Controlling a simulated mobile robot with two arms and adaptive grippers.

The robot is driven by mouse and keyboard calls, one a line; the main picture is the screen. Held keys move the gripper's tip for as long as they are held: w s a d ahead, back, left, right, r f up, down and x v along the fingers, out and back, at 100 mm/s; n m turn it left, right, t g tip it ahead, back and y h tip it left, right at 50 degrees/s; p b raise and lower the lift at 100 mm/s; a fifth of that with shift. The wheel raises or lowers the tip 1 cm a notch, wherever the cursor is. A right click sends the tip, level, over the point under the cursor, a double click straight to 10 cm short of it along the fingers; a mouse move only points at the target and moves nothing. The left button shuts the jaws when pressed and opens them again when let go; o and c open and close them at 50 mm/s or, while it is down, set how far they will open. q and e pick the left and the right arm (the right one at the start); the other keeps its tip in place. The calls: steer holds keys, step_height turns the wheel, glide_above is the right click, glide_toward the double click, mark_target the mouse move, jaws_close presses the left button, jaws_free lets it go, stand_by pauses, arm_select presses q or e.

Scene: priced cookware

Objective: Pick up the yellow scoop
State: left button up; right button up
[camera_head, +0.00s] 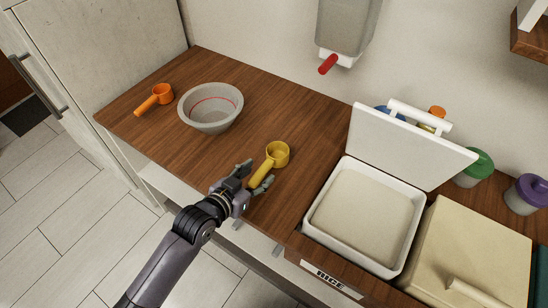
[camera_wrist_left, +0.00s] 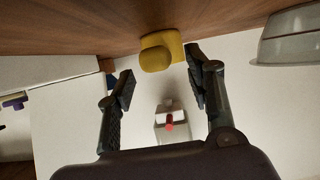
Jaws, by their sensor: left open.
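The yellow scoop (camera_head: 277,154) lies on the brown wooden counter, its cup toward the back and its handle pointing toward the front left. My left gripper (camera_head: 256,178) is open at the handle end, with one finger to each side of the handle in the head view. In the left wrist view, the yellow scoop (camera_wrist_left: 160,52) shows ahead, around the level of the open fingertips of my left gripper (camera_wrist_left: 160,72). I cannot tell whether the fingers touch it. My right gripper is not in view.
A grey bowl (camera_head: 212,124) and an orange scoop (camera_head: 154,99) stand on the left of the counter (camera_head: 235,65). An open white rice bin (camera_head: 415,229) is on the right. A dispenser (camera_head: 346,24) with a red spout hangs on the wall. Lidded jars (camera_head: 474,168) stand at the back right.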

mark_target(262, 170)
arm_select(q)
steer(key=x, duration=0.5)
steer(key=shift+w+p, duration=0.15)
steer(key=shift+p, duration=0.2)
steer(key=shift+c, duration=0.4)
jaws_close()
